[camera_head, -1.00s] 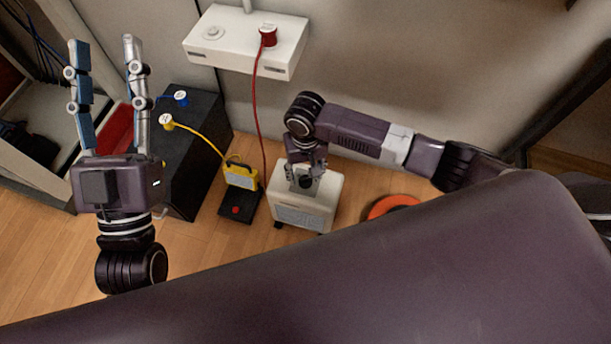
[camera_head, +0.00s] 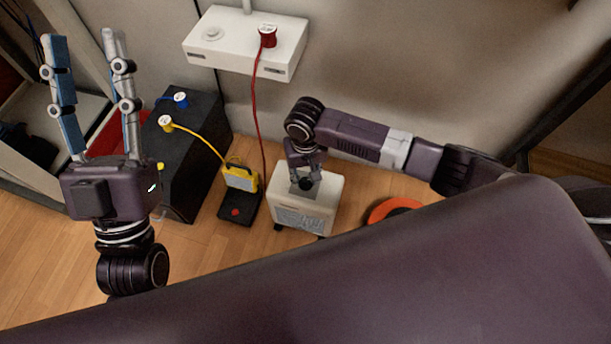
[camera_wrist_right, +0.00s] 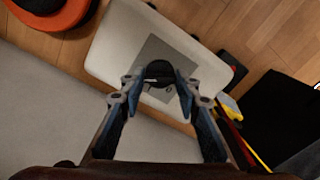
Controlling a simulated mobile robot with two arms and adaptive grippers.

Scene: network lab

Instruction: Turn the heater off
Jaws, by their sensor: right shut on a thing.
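The heater is a small white box (camera_head: 312,214) on the wooden floor by the wall. It also shows in the right wrist view (camera_wrist_right: 115,45), with a grey panel (camera_wrist_right: 180,62) and a round black knob (camera_wrist_right: 158,71) on its top. My right gripper (camera_wrist_right: 160,80) points down at the heater's top and is shut on the knob, one finger on each side. In the head view my right gripper (camera_head: 302,178) partly hides the panel. My left gripper (camera_head: 82,38) is raised at the left with its two fingers spread, empty and away from the heater.
A white wall box (camera_head: 235,45) holds a red plug (camera_head: 267,36) with a red cord. A black box (camera_head: 195,135) with blue and yellow plugs stands left of the heater. A yellow device (camera_head: 241,178) and a black pedal (camera_head: 238,208) are between them. An orange ring (camera_head: 392,207) lies to the right.

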